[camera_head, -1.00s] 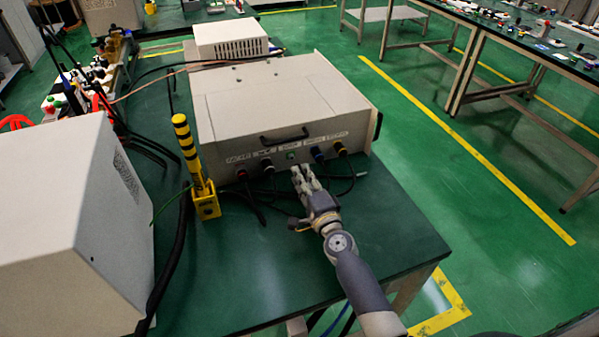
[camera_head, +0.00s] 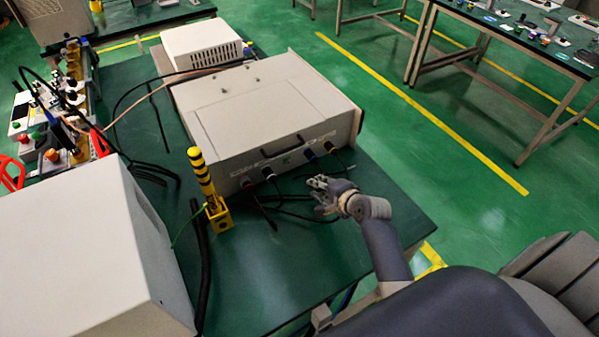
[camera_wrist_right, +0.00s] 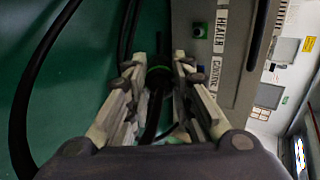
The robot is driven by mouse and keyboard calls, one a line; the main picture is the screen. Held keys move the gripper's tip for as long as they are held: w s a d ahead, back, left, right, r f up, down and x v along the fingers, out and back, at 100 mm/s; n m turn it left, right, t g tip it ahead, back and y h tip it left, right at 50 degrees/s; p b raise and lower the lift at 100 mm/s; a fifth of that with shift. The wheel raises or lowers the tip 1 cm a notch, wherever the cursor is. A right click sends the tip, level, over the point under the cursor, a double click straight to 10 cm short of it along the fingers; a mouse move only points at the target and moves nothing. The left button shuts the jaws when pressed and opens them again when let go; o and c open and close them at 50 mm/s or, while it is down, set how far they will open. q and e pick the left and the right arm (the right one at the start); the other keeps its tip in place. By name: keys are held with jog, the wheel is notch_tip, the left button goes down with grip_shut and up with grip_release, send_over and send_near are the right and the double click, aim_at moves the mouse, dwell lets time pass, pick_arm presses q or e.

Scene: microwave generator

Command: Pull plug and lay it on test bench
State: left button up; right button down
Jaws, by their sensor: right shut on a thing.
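The generator (camera_head: 262,108) is a grey-white metal box with a black handle on its front and several cable plugs along the front's lower edge. My right gripper (camera_head: 318,188) is in front of this panel, a little apart from it and low over the bench. It is shut on a dark plug with a greenish ring, which shows between the fingertips in the right wrist view (camera_wrist_right: 158,76). A black cable runs from the plug back between the fingers. The dark green test bench (camera_head: 262,285) lies below. My left gripper is not in view.
A yellow-and-black striped post (camera_head: 202,172) stands left of the panel. A large white box (camera_head: 85,245) fills the lower left. Black cables (camera_head: 262,212) lie on the bench before the generator. Bare bench shows in front of them and at the right.

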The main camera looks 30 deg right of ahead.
jog(key=shift+s+d+f, duration=0.1)
jog(key=shift+s+d, duration=0.25)
jog(key=shift+f+b, duration=0.45)
jog(key=shift+b, duration=0.05)
jog(key=shift+f, duration=0.2)
notch_tip(320, 180, down, 2)
jog(key=b, duration=0.3)
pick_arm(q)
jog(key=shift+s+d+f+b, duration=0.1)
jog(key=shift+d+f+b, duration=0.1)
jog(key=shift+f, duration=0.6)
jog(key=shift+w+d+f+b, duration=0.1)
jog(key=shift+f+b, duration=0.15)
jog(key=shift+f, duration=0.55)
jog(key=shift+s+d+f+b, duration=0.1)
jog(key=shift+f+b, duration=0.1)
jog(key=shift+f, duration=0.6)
pick_arm(e)
jog(key=shift+f, duration=0.55)
jog(key=c, duration=1.3)
grip_release()
